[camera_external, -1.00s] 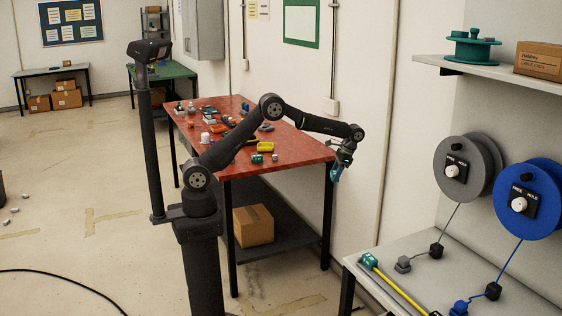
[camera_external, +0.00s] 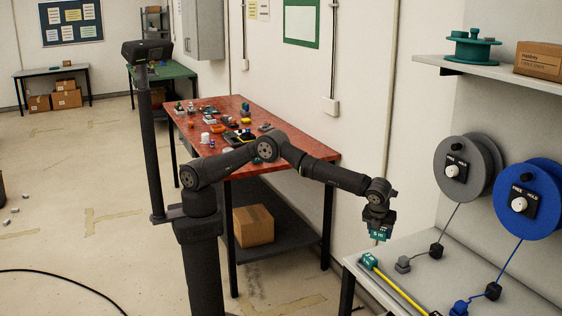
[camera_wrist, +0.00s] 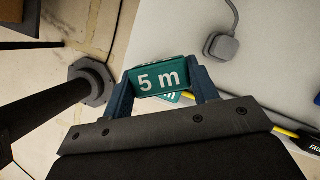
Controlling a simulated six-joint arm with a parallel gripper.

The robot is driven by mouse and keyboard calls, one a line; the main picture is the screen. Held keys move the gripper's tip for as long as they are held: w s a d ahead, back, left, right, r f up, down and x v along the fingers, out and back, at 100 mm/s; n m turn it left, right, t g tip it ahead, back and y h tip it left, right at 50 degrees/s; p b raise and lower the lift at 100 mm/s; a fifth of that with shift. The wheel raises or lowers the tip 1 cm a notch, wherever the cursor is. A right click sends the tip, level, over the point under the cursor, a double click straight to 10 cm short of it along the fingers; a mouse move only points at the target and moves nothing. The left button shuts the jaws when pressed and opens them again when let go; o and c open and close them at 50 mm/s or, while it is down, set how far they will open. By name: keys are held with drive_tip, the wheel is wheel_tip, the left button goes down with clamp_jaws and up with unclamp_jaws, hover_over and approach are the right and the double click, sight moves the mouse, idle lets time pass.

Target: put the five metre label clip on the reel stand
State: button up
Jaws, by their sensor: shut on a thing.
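The five metre label clip is a teal block marked "5 m" in white. My gripper (camera_wrist: 165,85) is shut on the label clip (camera_wrist: 160,78) in the wrist view, one finger at each end of it. In the external view my gripper (camera_external: 380,222) holds the clip (camera_external: 379,234) above the left edge of the grey reel stand (camera_external: 368,262). Another teal clip (camera_external: 368,260) is on the stand at the end of a yellow strip. In the wrist view it is mostly hidden behind the held clip.
A grey reel (camera_external: 468,165) and a blue reel (camera_external: 530,198) hang above the stand, with cords down to black blocks. A grey plug (camera_external: 403,264) lies on the stand. The red table (camera_external: 230,100) with several small parts is to the left.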

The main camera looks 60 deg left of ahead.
drive_tip(key=s+d+m+h, duration=0.3)
drive_tip(key=s+d+m, duration=0.4)
drive_tip(key=s+d, duration=0.35)
hover_over(399, 276)
drive_tip(key=s, duration=0.1)
drive_tip(key=shift+t, duration=0.4)
drive_tip(key=f, duration=0.6)
drive_tip(key=shift+s+a+f, duration=0.1)
drive_tip(key=shift+s+f, duration=0.1)
drive_tip(key=shift+f, duration=2.1)
drive_tip(key=shift+f, duration=0.15)
drive_tip(key=o, duration=1)
drive_tip(key=shift+o, duration=0.2)
